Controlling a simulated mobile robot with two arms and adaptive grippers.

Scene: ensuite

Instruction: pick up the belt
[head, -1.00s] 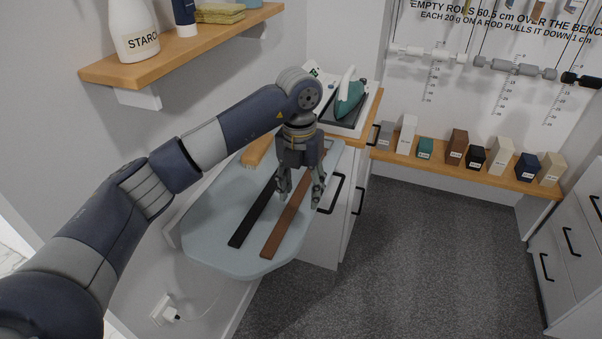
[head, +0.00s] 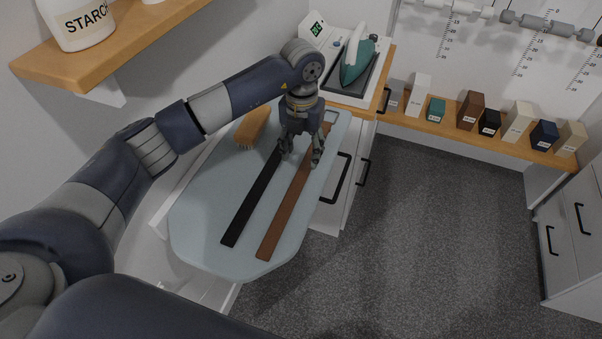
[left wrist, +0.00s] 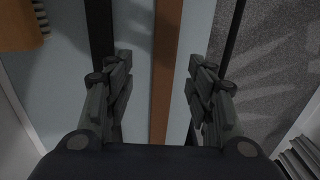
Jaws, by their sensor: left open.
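Two long flat strips like belts lie side by side on the pale blue ironing board (head: 200,215): a black one (head: 250,205) and a brown one (head: 285,210). I cannot tell which one the task means. My left gripper (head: 300,160) is open, pointing down over the far part of the strips, and empty. In the left wrist view the brown strip (left wrist: 166,60) runs between the open fingers (left wrist: 161,68). The black strip (left wrist: 100,30) passes by the left finger, partly hidden by it. Contact with the board cannot be told. My right gripper is not seen.
A wooden brush (head: 252,128) lies on the board's left edge. A teal iron (head: 356,62) stands on a unit behind the board. A shelf (head: 105,50) with a starch bottle (head: 78,20) overhangs at upper left. Small boxes line a ledge (head: 440,122). The floor at right is clear.

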